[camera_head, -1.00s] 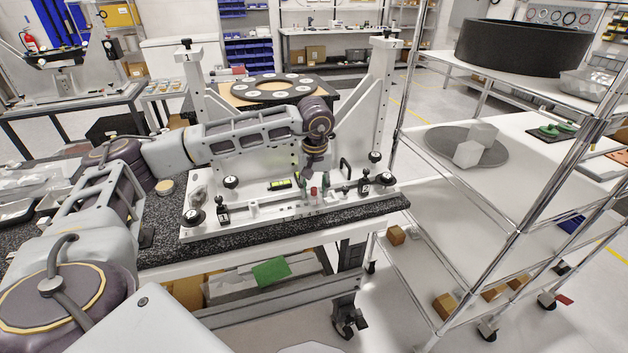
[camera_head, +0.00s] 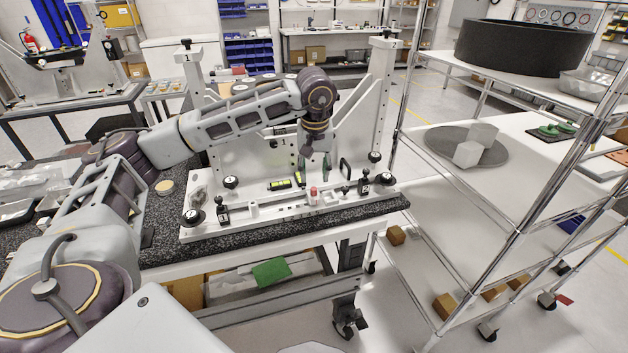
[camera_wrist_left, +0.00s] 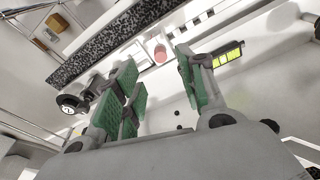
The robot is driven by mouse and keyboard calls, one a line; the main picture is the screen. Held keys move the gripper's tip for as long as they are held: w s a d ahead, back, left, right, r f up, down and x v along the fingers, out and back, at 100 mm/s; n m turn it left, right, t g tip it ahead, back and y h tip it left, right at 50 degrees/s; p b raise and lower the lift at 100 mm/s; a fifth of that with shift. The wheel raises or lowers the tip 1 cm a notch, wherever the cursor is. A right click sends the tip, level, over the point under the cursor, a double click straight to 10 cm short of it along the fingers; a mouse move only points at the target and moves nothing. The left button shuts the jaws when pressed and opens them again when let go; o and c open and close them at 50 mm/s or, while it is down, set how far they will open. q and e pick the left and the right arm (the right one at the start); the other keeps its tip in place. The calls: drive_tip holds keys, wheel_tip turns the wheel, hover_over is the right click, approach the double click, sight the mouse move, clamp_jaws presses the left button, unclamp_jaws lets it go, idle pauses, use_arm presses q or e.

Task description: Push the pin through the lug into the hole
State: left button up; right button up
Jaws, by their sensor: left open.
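The red-topped pin (camera_head: 313,191) stands upright in a small white block, apparently the lug, at the front of the white fixture (camera_head: 240,232). How deep the pin sits cannot be told, and the hole is hidden. My left gripper (camera_head: 316,170) is above and behind the pin, with green finger pads spread apart and empty. In the left wrist view the open pads (camera_wrist_left: 160,84) stand either side of a clear gap. The pin's red end (camera_wrist_left: 160,53) shows beyond the fingertips, apart from them. My right gripper is not in view.
A level with a yellow-green face (camera_head: 283,184) lies left of the pin. Black knobs (camera_head: 222,212) and a dark upright handle (camera_head: 345,167) stand on the fixture. Tall white uprights (camera_head: 381,90) flank my arm. A wire shelf rack (camera_head: 480,190) stands to the right.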

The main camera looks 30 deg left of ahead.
use_arm(q)
drive_tip(key=shift+s+r, duration=0.1)
drive_tip(key=shift+r, duration=0.65)
drive_tip(key=shift+r, duration=0.15)
idle(0.5)
